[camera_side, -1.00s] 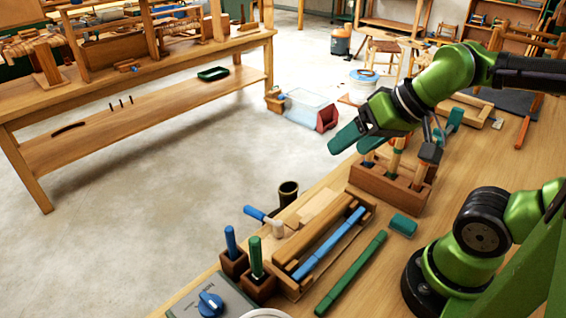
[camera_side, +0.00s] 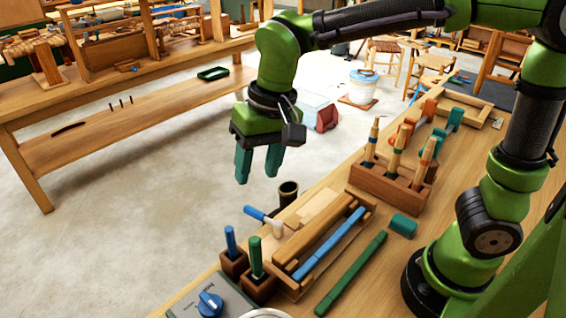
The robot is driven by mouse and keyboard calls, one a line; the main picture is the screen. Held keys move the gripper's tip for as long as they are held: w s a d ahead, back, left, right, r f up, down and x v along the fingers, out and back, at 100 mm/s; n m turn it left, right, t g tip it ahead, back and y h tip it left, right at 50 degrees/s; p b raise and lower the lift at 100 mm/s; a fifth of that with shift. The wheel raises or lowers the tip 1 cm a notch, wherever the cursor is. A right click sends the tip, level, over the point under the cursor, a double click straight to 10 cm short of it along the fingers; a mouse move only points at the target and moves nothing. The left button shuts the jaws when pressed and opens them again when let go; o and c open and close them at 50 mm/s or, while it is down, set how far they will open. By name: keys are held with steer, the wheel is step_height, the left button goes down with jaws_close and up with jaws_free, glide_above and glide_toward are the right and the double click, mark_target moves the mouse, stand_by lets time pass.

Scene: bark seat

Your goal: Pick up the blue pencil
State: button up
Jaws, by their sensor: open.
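A long blue stick, pencil-like (camera_side: 328,244), lies in a wooden tray (camera_side: 294,284) on the workbench. A shorter blue stick (camera_side: 230,241) stands upright in a small dark wooden block (camera_side: 233,263) to the left of the tray. I cannot tell for certain which is the blue pencil. My gripper (camera_side: 257,176) points down with its two teal fingers apart. It is empty and appears above and behind the tray's far left end in the picture, touching nothing.
A green upright stick (camera_side: 256,257) stands beside the short blue one. A long green stick (camera_side: 351,273) lies right of the tray.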

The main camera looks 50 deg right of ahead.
steer(key=m+g+h, duration=0.1)
steer(key=m, duration=0.1)
glide_above(231, 240)
steer(key=w+r+m, duration=0.1)
steer(key=m, duration=0.3)
steer(key=shift+g+h, duration=0.3)
steer(key=shift+h, duration=0.1)
step_height(231, 240, down, 12)
steer(key=shift+w+r, duration=0.1)
steer(key=shift+r, duration=0.1)
steer(key=f, duration=0.5)
steer(key=shift+s+d+f, duration=0.1)
steer(key=shift+s+d, duration=0.1)
steer(key=shift+s, duration=0.05)
jaws_close()
